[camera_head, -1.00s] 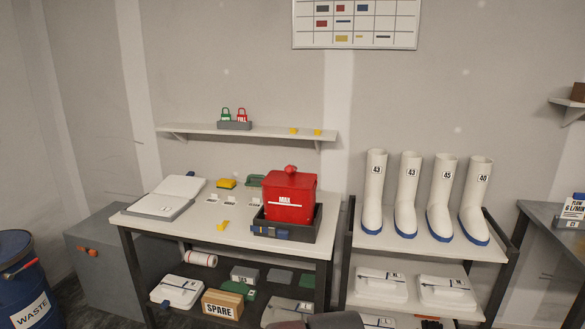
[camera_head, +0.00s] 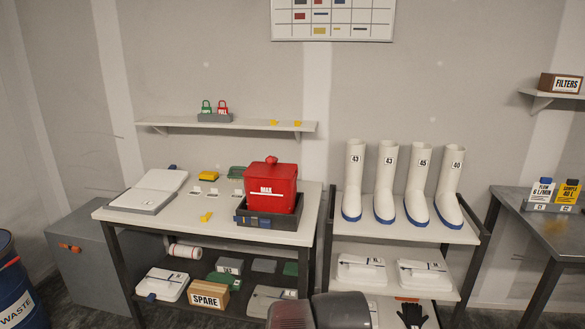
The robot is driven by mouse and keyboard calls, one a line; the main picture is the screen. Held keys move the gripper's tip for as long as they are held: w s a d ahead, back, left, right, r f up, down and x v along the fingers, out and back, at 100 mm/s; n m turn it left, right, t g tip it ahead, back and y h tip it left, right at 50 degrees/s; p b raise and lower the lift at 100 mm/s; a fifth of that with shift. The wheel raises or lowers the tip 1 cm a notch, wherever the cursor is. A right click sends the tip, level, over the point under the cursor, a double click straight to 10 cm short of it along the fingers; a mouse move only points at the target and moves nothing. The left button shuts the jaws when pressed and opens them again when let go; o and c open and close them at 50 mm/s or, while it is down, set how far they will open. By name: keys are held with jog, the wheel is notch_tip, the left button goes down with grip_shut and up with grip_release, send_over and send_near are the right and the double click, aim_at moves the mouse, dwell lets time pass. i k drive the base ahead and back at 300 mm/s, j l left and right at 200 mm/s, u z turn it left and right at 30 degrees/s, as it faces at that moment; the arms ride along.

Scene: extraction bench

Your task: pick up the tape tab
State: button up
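A small yellow piece (camera_head: 206,216), which may be the tape tab, lies on the bench top (camera_head: 165,222) left of the dark tray. Two more small yellow pieces (camera_head: 273,123) (camera_head: 298,123) sit on the wall shelf above; I cannot tell for sure which one is the tape tab. A larger yellow block (camera_head: 209,176) lies further back on the bench. My gripper cannot be made out in this view.
A red MAX container (camera_head: 270,187) stands in a dark tray (camera_head: 262,235) on the bench. A white case (camera_head: 149,190) lies at the left. White boots (camera_head: 354,180) stand on a rack at the right. A blue WASTE drum (camera_head: 14,290) stands lower left.

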aim_at(205, 218)
jog(key=i+j+u, duration=0.15)
jog(key=i+u, duration=0.3)
jog(key=i, duration=0.35)
jog(key=i+l+u, duration=0.15)
jog(key=i+u, duration=0.3)
jog(key=i, duration=0.3)
